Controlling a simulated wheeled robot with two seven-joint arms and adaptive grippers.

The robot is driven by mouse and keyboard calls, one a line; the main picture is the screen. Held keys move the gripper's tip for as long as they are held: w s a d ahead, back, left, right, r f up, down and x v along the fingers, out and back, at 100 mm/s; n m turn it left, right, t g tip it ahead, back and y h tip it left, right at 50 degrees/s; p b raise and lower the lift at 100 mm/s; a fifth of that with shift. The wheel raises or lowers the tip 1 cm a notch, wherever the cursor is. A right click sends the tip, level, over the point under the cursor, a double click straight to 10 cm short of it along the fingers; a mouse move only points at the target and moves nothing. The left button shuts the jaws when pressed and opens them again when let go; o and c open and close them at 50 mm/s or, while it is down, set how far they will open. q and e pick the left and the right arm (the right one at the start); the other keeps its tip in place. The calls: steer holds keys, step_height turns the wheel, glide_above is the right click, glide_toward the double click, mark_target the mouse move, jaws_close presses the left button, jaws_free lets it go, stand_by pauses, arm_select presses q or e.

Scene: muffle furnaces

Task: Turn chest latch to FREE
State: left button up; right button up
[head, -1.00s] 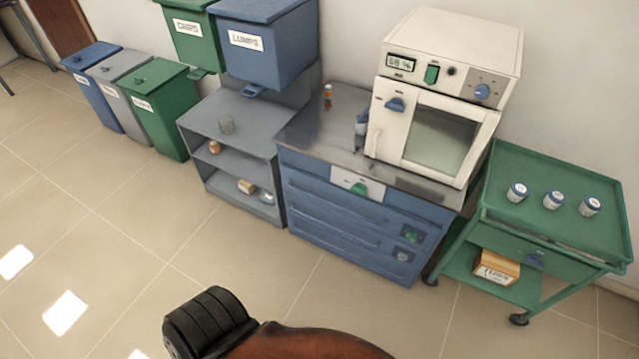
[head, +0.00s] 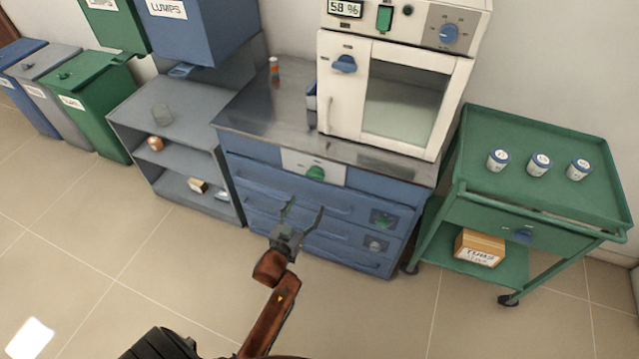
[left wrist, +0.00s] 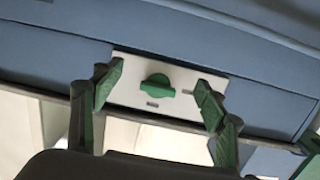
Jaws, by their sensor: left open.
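The chest latch is a green knob (head: 315,173) on a pale plate at the top front of the blue drawer chest (head: 262,171). In the left wrist view the latch (left wrist: 158,87) sits in the middle of its white plate, its grip lying roughly level. The plate's lettering is too small to read. My left gripper (head: 304,209) is open and empty, in front of the chest and below the latch in the head view. In the left wrist view its two green-padded fingers (left wrist: 161,82) stand on either side of the latch, apart from it. My right gripper is not in view.
A green cart (head: 540,200) with several jars stands at right. A grey shelf (head: 172,125) stands at left. The floor in front is clear.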

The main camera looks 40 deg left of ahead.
arm_select(q)
steer(key=t+y, duration=0.1)
glide_toward(314, 176)
steer(key=w, duration=0.1)
steer(key=shift+n, duration=0.3)
steer(key=b+x, duration=0.1)
steer(key=x, duration=0.2)
steer(key=b+x, duration=0.2)
steer(key=x, duration=0.1)
steer(key=shift+w+a+f, duration=0.15)
steer(key=shift+w+f, duration=0.05)
steer(key=shift+w, duration=0.15)
steer(key=shift+w+a+r, duration=0.15)
steer(key=shift+w, duration=0.2)
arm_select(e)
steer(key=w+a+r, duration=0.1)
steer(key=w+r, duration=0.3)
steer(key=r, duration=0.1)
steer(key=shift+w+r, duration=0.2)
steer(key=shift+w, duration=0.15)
arm_select(q)
steer(key=shift+c, duration=0.6)
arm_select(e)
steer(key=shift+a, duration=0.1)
arm_select(q)
steer(key=c, duration=1)
steer(key=shift+c, duration=0.2)
